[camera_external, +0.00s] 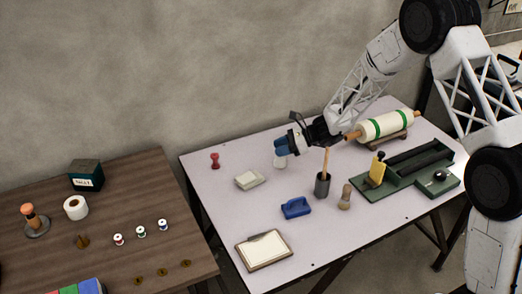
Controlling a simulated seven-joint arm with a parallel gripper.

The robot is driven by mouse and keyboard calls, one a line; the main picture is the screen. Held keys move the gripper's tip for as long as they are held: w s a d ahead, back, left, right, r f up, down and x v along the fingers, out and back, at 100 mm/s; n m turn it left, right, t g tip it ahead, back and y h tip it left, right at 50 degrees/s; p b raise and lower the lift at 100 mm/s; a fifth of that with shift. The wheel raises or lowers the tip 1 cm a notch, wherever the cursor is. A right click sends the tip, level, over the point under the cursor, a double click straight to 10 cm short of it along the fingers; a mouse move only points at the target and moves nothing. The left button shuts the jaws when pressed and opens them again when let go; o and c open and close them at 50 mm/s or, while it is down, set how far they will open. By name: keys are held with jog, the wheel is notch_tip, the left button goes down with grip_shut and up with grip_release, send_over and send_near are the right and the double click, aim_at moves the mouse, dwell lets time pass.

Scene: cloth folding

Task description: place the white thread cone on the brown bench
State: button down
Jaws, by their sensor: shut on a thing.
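The white thread cone (280,162) shows as a small pale shape just under the blue fingertips of my gripper (284,147). My gripper is shut on it, and the fingers hide its upper part. It is over the back part of the pale table; I cannot tell how far above the surface it is. The brown bench (105,212) stands to the left, apart from the pale table, with its dark wood top partly bare.
The bench holds a green box (86,175), a white roll (76,207), a wooden-knobbed stand (35,221) and several small spools. The pale table holds a red stamp (215,160), a pale block (249,180), a cup with a stick (322,186) and a clipboard (264,249).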

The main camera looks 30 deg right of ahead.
jog(key=s+a+r+n+g, duration=0.1)
jog(key=s+a, duration=0.4)
jog(key=a, duration=0.8)
jog(key=s+a+r+n+g, duration=0.2)
jog(key=s+a+r, duration=0.2)
jog(key=a, duration=0.9)
jog(key=s+a+r+n+g, duration=0.1)
jog(key=s+a+r+g, duration=0.1)
jog(key=s+a, duration=0.6)
jog(key=a+r, duration=0.1)
jog(key=a, duration=0.4)
jog(key=shift+a+r+n+y, duration=0.15)
jog(key=shift+n+y, duration=0.15)
jog(key=shift+y, duration=0.1)
jog(key=shift+w, duration=0.1)
jog(key=w+a+f, duration=0.1)
jog(key=w+a, duration=0.8)
jog(key=w, duration=0.3)
jog(key=shift+w+a+f, duration=0.2)
jog(key=shift+w+f, duration=0.05)
jog(key=shift+w, duration=0.1)
jog(key=shift+f, duration=1.75)
jog(key=shift+f, duration=0.15)
jog(key=c, duration=0.7)
grip_release()
